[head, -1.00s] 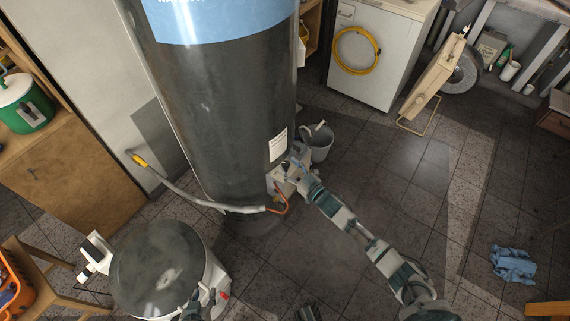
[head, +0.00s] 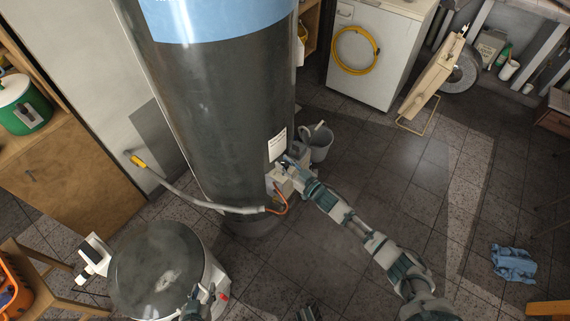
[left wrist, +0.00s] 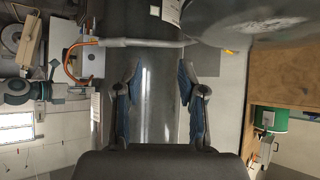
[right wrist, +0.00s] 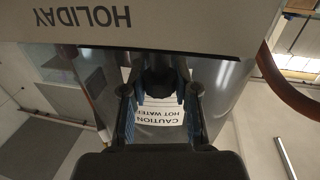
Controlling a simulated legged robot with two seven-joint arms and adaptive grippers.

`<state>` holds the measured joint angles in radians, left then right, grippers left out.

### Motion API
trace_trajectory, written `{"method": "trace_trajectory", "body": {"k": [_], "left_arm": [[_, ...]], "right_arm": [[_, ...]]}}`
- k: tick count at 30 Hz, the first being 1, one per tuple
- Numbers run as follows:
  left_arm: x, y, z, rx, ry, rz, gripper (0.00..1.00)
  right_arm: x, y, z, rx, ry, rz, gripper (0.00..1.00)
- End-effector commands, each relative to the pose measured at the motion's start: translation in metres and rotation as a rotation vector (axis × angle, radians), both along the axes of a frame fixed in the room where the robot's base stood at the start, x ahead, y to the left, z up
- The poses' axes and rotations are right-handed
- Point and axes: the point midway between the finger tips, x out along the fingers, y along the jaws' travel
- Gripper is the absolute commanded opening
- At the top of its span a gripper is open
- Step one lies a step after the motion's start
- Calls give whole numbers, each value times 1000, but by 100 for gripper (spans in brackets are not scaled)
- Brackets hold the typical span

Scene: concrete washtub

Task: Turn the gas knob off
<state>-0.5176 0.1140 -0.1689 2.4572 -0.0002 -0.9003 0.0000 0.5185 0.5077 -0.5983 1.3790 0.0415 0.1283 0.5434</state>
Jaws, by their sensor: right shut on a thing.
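The gas control box (head: 281,181) is a pale box low on the front of the dark water heater (head: 225,110). In the right wrist view its face (right wrist: 140,22) carries the word HOLIDAY, upside down. A dark round knob (right wrist: 158,82) sits under that face, between the fingers of my right gripper (right wrist: 160,98), which is shut on it. The knob's pointer and marks are hidden. My left gripper (left wrist: 160,90) is open and empty, with the heater's dark body beyond it. In the left wrist view the control box (left wrist: 88,62) is at the upper left.
A grey pipe (head: 190,199) runs from the wall's yellow valve (head: 138,161) to an orange hose (head: 281,205) at the box. A round dark-topped drum (head: 160,268) stands front left. A grey bucket (head: 319,144) stands behind the heater. The floor at right is mostly clear.

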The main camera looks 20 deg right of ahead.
Motion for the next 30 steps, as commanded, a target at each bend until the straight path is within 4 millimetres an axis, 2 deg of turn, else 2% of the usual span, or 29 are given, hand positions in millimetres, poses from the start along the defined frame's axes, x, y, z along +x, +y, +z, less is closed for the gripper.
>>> {"method": "trace_trajectory", "body": {"k": [5, 12, 18, 26, 27, 29, 30], "left_arm": [[15, -7, 12, -31, -120, -6, 40], [42, -19, 45, -104, -386, -13, 40], [47, -23, 60, -128, -472, -14, 40], [47, -23, 61, -127, -474, -14, 40], [47, -23, 62, -126, -473, -14, 40], [48, -23, 60, -126, -471, -14, 40], [49, -23, 60, -126, -472, -14, 40]], "right_arm": [[2, -1, 0, -8, -8, 136, 0], [1, 0, -1, -3, -5, 312, 0], [0, -1, 1, -1, 0, 359, 0], [0, -2, 2, -1, -1, 358, 0], [0, -2, 2, -1, -1, 358, 39], [0, -2, 2, -1, -1, 358, 54], [0, -2, 1, -1, -1, 358, 56]]}}
